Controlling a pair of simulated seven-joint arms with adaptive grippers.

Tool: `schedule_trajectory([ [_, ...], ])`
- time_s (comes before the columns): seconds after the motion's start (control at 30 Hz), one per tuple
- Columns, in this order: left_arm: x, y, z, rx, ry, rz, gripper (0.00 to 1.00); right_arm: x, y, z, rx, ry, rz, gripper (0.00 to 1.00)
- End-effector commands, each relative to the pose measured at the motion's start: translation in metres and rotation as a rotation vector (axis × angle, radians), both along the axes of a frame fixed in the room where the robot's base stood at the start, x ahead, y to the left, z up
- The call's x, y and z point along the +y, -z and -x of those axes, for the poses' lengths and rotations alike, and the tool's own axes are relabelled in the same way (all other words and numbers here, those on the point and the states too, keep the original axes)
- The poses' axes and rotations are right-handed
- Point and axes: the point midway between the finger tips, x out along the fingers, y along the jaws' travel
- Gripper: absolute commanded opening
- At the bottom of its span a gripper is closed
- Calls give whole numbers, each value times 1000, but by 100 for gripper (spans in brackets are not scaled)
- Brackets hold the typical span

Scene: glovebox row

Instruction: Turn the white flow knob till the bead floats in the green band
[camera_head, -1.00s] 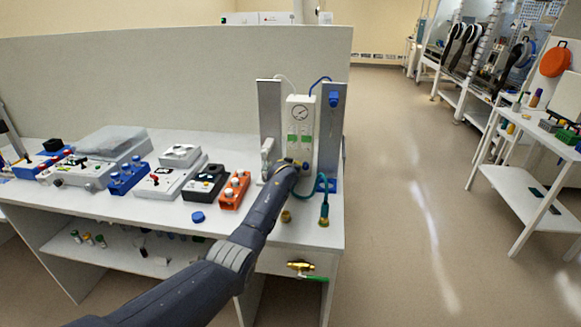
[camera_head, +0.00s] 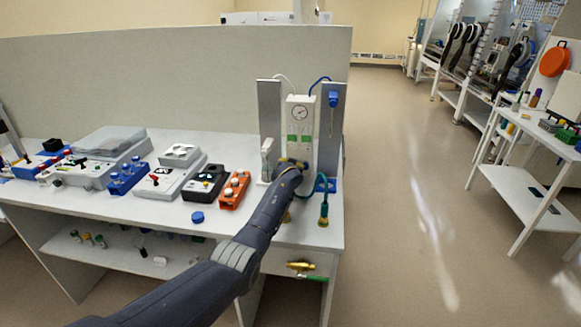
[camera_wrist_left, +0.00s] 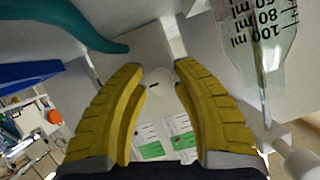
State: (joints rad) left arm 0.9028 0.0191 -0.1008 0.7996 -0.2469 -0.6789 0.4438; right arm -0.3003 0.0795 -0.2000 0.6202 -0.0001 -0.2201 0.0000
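In the left wrist view the bands (camera_wrist_left: 152,150) lie low between my fingers. A pale round knob with a dark mark (camera_wrist_left: 155,84) shows between the yellow fingertips. My left gripper (camera_wrist_left: 161,68) has its fingers apart on either side of it; whether they touch it is unclear. In the head view the left gripper (camera_head: 293,163) is at the panel's lower part and hides the knob. The bead cannot be made out. My right gripper is not seen.
A teal hose (camera_head: 323,207) stands right of the gripper. A clear graduated vessel (camera_wrist_left: 265,40) is close by in the wrist view. An orange box (camera_head: 234,190) and other control boxes line the bench to the left. A blue cap (camera_head: 197,217) lies near the front edge.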

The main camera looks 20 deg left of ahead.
Motion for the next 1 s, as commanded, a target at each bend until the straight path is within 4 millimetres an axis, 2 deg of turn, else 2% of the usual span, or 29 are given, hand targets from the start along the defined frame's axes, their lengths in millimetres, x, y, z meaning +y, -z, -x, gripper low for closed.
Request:
schedule_trajectory([
  [0.53,-3,-4,6,-3,0,1,35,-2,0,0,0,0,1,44],
  [1.0,-13,-21,50,-3,1,3,35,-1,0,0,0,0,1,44],
])
